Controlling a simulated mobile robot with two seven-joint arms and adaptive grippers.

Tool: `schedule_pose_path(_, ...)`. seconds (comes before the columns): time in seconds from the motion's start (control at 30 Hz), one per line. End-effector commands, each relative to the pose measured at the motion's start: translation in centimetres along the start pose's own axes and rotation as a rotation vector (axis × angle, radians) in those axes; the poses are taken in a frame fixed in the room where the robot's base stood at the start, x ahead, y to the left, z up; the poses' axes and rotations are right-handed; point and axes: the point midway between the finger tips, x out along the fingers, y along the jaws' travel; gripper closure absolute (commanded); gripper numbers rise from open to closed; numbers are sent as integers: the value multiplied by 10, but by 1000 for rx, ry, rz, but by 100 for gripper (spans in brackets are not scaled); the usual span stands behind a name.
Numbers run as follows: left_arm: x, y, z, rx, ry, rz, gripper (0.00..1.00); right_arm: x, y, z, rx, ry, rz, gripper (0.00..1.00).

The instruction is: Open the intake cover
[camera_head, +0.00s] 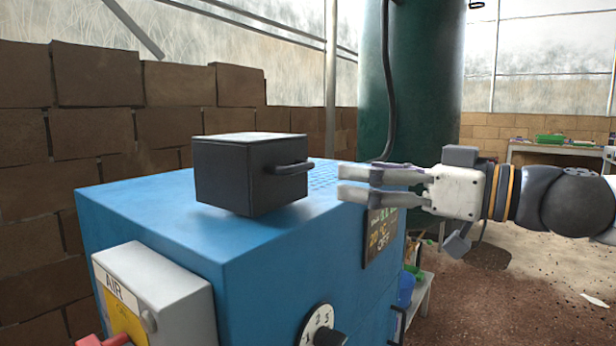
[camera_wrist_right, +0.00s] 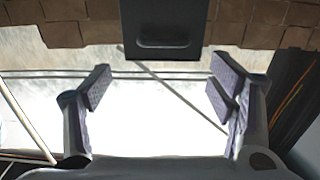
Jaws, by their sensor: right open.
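The intake cover (camera_head: 225,180) is a dark grey box shape with a bar handle (camera_head: 290,168) on its right face. It sits on top of the blue machine (camera_head: 160,215) in the head view. My right gripper (camera_head: 355,183) is open and empty, to the right of the handle and apart from it, with its fingers pointing left toward it. In the right wrist view the cover (camera_wrist_right: 185,20) and its handle (camera_wrist_right: 165,43) show at the top, beyond the open fingers (camera_wrist_right: 158,88). My left gripper does not show.
A grey box marked AIR (camera_head: 165,285) and a numbered dial (camera_head: 318,325) are on the machine's front. A small display (camera_head: 381,236) is on its right side. A green tank (camera_head: 412,100) stands behind, with a brick wall (camera_head: 100,110) at left. A bench (camera_head: 555,148) is far right.

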Motion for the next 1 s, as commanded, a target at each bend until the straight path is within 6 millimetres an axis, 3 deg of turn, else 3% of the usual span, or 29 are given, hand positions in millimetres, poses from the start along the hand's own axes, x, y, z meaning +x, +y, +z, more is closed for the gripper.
schedule_pose_path(0.2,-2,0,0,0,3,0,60,56,-2,1,5,-4,-3,23)
schedule_pose_path(0.4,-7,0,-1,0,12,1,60,97,-1,1,6,-3,-1,23)
schedule_pose_path(0.57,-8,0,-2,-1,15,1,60,111,-1,2,5,-4,0,23)
schedule_pose_path(0.8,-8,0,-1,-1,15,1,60,113,-1,3,6,-4,0,23)
schedule_pose_path(0.87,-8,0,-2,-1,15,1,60,113,-1,3,6,-4,0,35)
schedule_pose_path(1.0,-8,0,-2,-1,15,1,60,112,0,3,6,-4,1,66)
